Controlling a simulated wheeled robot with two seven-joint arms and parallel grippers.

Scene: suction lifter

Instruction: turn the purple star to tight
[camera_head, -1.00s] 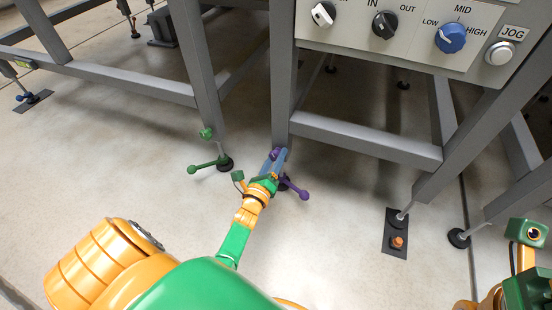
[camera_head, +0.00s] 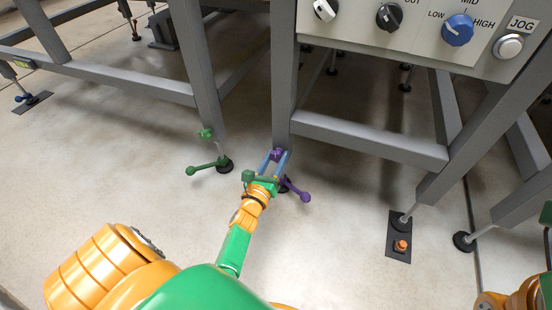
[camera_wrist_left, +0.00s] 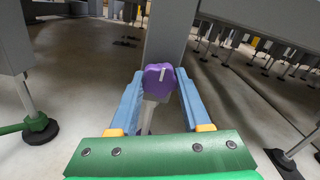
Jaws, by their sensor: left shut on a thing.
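The purple star (camera_head: 277,154) is a lobed knob at the foot of a grey machine leg. In the left wrist view the purple star (camera_wrist_left: 158,80) sits between the two blue fingers, with a small white mark on its face. My left gripper (camera_head: 276,158) reaches down to it and is shut on it; its fingertips (camera_wrist_left: 157,75) flank the knob. Below it a purple lever with a ball end (camera_head: 304,196) sticks out to the right near the floor. My right gripper is out of view; only parts of that arm show at the right edge.
A green knob (camera_head: 206,134) and a green lever (camera_head: 192,170) are on the leg to the left. A control panel (camera_head: 430,30) hangs above. An orange-bolted floor plate (camera_head: 400,245) lies to the right. The floor between is clear.

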